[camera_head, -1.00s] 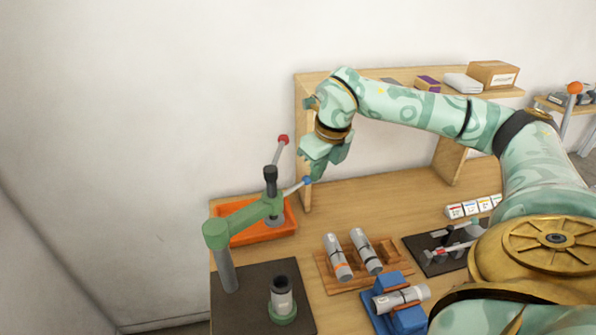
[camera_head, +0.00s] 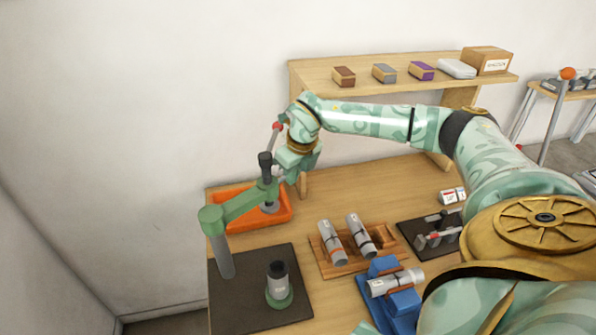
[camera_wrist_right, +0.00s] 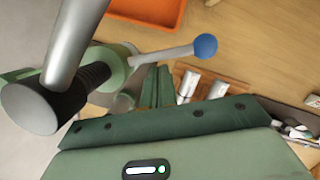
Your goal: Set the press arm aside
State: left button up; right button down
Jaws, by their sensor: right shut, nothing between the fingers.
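The press arm (camera_head: 240,203) is a green bar on a grey post (camera_head: 223,256). Its outer end, with a black-topped press head (camera_head: 266,166) and a red-knobbed lever (camera_head: 272,138), is over the orange tray (camera_head: 231,192). In the right wrist view the press arm (camera_wrist_right: 112,62) is at upper left, with a side handle ending in a blue knob (camera_wrist_right: 205,46). My right gripper (camera_head: 289,172) is shut and empty, close beside the press head; its fingers (camera_wrist_right: 155,86) lie together below the handle. Contact cannot be told. My left gripper is not in view.
A black-topped grey cylinder in a green ring (camera_head: 279,286) stands on the dark mat (camera_head: 235,311). A wooden rack (camera_head: 330,262) holds grey cylinders. A blue fixture (camera_head: 382,267) holds another. A shelf (camera_head: 315,75) with boxes stands behind my right arm.

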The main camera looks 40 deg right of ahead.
jog(key=w+n+y, duration=0.1)
jog(key=w+n, duration=0.5)
jog(key=w, duration=0.2)
jog(key=shift+w+a+p, duration=0.3)
jog(key=shift+a, duration=0.05)
jog(key=shift+r+y, duration=0.15)
jog(key=shift+y, duration=0.15)
